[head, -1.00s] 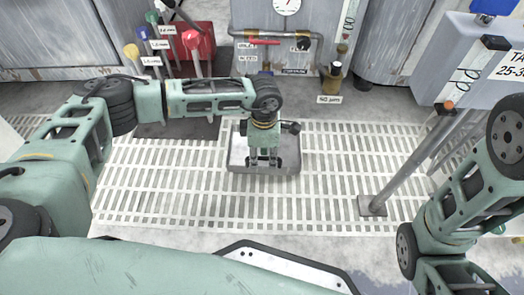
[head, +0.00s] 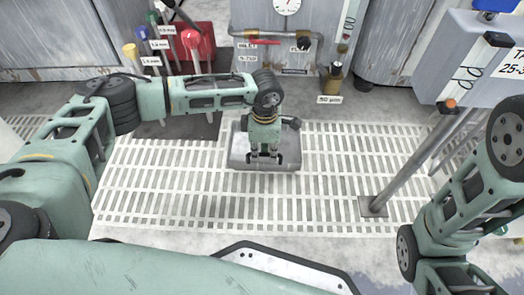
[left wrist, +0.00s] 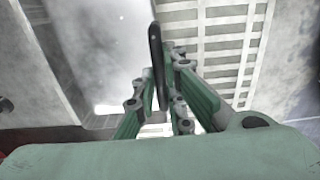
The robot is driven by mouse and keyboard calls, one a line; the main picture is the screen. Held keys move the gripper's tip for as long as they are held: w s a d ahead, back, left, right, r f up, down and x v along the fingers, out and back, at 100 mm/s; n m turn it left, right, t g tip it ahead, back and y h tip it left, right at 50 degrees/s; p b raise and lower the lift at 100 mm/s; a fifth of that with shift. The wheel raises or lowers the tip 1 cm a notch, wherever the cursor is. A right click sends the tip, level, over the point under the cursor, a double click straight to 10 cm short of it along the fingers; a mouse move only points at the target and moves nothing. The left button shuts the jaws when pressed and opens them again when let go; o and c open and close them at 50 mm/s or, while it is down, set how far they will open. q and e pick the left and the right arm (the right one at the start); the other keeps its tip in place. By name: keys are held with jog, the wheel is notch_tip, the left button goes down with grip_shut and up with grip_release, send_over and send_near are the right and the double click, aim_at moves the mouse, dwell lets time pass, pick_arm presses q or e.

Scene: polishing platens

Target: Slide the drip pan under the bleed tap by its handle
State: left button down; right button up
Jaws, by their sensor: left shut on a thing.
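The drip pan (head: 238,150) is a shallow grey metal tray on the slatted floor grating, in the middle of the head view. My left gripper (head: 264,158) reaches down over it and hides part of it. In the left wrist view the pan (left wrist: 110,45) is at the left, and its upright black handle (left wrist: 155,55) stands between my fingers. The left gripper is shut on this handle. A pipe with a red lever (head: 265,42) runs behind the pan; my left wrist covers the area just below it, and the bleed tap's outlet cannot be made out. My right gripper is out of view.
A small bottle (head: 331,84) stands behind and right of the pan. Colour-knobbed levers on a dark base (head: 175,128) are at the back left. A slanted post with a foot plate (head: 372,206) stands at the right. The grating in front is clear.

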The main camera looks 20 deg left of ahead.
pick_arm(q)
jog(key=shift+w+a+b, duration=0.2)
jog(key=shift+w+b, duration=0.25)
jog(key=shift+w, duration=0.45)
jog(key=shift+w+a+b, duration=0.2)
jog(key=shift+w+b, duration=0.25)
jog(key=shift+w, duration=0.45)
jog(key=w+b, duration=0.1)
jog(key=w, duration=0.1)
jog(key=w+a+b, duration=0.1)
jog(key=w+b, duration=0.1)
jog(key=shift+w, duration=0.4)
